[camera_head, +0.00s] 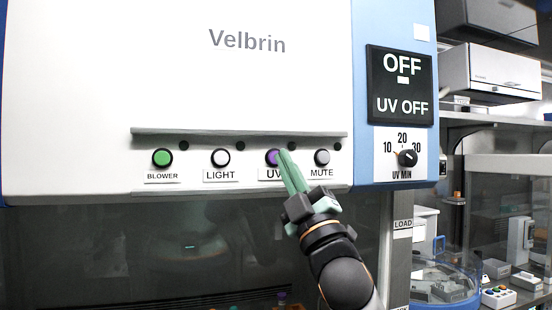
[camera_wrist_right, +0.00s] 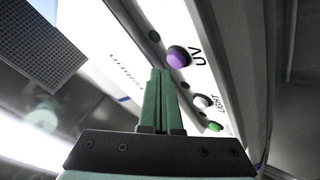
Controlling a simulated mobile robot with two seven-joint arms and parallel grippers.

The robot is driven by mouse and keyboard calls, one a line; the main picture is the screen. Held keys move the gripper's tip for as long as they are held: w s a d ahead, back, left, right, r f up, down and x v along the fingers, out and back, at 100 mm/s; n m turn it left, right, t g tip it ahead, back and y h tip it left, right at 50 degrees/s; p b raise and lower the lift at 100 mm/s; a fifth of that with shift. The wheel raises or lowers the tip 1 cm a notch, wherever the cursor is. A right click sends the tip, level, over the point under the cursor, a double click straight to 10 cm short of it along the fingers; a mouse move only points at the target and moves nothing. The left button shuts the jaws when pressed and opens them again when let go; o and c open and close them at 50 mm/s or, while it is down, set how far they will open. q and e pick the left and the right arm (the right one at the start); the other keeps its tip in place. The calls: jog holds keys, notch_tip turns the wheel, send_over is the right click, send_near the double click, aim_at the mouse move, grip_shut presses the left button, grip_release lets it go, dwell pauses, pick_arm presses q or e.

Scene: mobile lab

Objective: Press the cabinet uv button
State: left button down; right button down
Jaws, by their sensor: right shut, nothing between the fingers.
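The cabinet (camera_head: 90,80) fills the left and middle of the head view. Its purple UV button (camera_head: 271,157) sits on the front panel between the LIGHT and MUTE buttons. My right gripper (camera_head: 284,156) is shut and empty, its green fingertips overlapping the right side of the button in the head view. In the right wrist view the purple button (camera_wrist_right: 178,57) shows just beyond and right of the shut fingertips (camera_wrist_right: 160,75). I cannot tell whether they touch it. The display (camera_head: 400,86) reads "OFF" and "UV OFF". My left gripper is not in view.
The green BLOWER button (camera_head: 162,158), the LIGHT button (camera_head: 221,157) and the MUTE button (camera_head: 322,157) share the row. A ledge (camera_head: 240,133) runs above them. A UV MIN dial (camera_head: 407,158) is at the right. Shelves with lab items stand further right.

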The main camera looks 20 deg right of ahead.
jog(key=shift+w, duration=0.15)
jog(key=shift+w, duration=0.3)
jog(key=shift+w+h, duration=0.3)
jog(key=shift+w, duration=0.2)
dwell(0.9)
jog(key=shift+s, duration=0.9)
jog(key=s, duration=0.5)
jog(key=shift+d+p, duration=0.1)
jog(key=shift+p, duration=0.3)
jog(key=shift+f, duration=0.1)
